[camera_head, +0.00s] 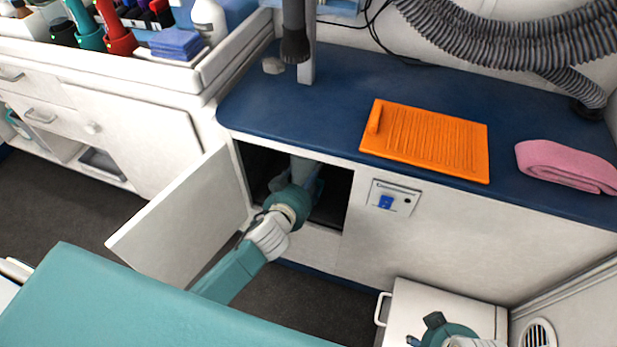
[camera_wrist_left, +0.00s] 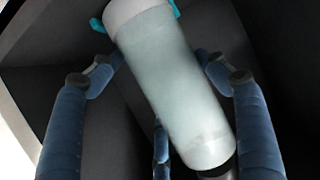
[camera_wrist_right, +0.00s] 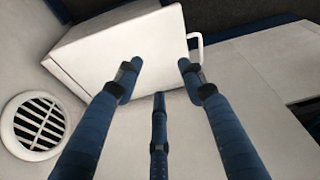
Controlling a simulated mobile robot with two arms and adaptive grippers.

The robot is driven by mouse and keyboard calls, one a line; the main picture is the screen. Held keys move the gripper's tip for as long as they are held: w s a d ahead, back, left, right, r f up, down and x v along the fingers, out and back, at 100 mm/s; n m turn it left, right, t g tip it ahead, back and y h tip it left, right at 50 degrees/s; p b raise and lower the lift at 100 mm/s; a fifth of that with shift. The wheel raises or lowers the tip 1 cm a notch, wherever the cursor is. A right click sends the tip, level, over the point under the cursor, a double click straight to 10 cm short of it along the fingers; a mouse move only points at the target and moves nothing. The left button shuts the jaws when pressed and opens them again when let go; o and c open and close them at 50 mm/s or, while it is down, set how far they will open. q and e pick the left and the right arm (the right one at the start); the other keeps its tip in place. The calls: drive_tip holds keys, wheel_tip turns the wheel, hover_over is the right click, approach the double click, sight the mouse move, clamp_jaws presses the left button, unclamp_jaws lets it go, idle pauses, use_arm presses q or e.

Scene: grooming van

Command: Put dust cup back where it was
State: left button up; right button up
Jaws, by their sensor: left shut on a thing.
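The dust cup (camera_wrist_left: 175,80) is a pale, translucent cylinder, tilted in the left wrist view, with a whitish end and teal parts at its top. My left gripper (camera_wrist_left: 160,85) is shut on it, with blue fingers on both sides. In the head view my left gripper (camera_head: 303,185) reaches into the dark open cabinet (camera_head: 333,205) under the blue counter, and the dust cup (camera_head: 304,170) shows partly inside. The cup's far end and what it meets are hidden. My right gripper (camera_wrist_right: 158,80) is open and empty, above a white box (camera_wrist_right: 120,45) with a handle.
The cabinet door (camera_head: 185,215) stands swung open to the left. A teal table (camera_head: 130,305) lies in front. The blue counter (camera_head: 330,100) holds an orange ribbed board (camera_head: 428,140) and a pink towel (camera_head: 568,165). A blue switch (camera_head: 386,202) is right of the opening.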

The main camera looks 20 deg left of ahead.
use_arm(q)
drive_tip(key=shift+f, duration=0.2)
use_arm(e)
drive_tip(key=shift+r, duration=0.45)
drive_tip(key=shift+s+r, duration=0.1)
use_arm(q)
drive_tip(key=shift+f, duration=0.2)
drive_tip(key=o, duration=1.2)
drive_tip(key=shift+c, duration=0.2)
use_arm(e)
drive_tip(key=shift+r, duration=0.55)
use_arm(q)
drive_tip(key=shift+r, duration=0.1)
